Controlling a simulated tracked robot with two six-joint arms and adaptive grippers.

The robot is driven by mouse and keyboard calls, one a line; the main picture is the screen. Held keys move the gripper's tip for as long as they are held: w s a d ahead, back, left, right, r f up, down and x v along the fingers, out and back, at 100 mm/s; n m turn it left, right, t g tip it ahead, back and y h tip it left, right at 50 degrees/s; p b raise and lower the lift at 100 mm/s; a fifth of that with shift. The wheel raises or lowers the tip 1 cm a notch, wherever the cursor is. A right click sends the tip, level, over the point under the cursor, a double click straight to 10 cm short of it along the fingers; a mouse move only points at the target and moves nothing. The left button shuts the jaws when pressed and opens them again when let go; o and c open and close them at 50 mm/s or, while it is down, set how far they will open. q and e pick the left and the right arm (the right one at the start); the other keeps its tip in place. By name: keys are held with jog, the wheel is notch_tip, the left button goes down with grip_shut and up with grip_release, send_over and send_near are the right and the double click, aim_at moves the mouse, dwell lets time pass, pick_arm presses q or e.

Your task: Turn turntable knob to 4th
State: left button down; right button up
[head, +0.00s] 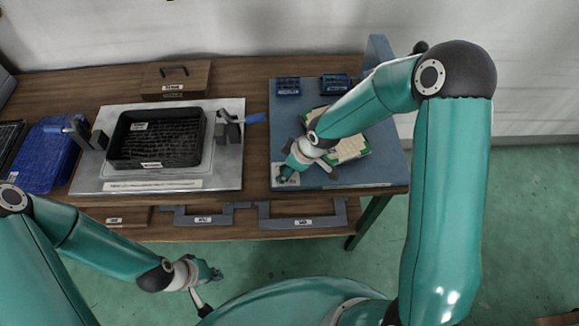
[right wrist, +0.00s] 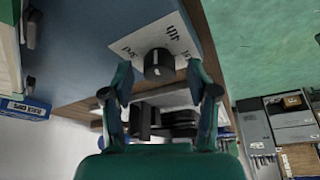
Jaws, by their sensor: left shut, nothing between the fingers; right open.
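The black turntable knob (right wrist: 158,65) sits on a white label plate (right wrist: 178,38) in the right wrist view. A pale pointer line shows on it; the setting it points at is too small to read surely. My right gripper (right wrist: 160,92) is open, its two fingers on either side of the knob's near side; I cannot tell whether they touch it. In the head view the right gripper (head: 285,173) is over the front left corner of the blue-grey panel (head: 370,178), hiding the knob. My left gripper (head: 212,284) is shut and empty, low in front of the table, over the floor.
A black tray (head: 155,160) stands on a metal plate (head: 225,175) between two clamps with blue handles. A green-edged board (head: 352,148) lies under my right arm. Two small blue bins (head: 288,86) stand behind it. Drawer handles (head: 300,217) line the table's front.

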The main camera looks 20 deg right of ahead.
jog(key=shift+f, duration=0.15)
jog(key=c, duration=1)
jog(key=shift+d, duration=0.25)
grip_shut()
jog(key=shift+a, duration=0.25)
jog(key=shift+w+a+b, duration=0.15)
jog(key=shift+b, duration=0.55)
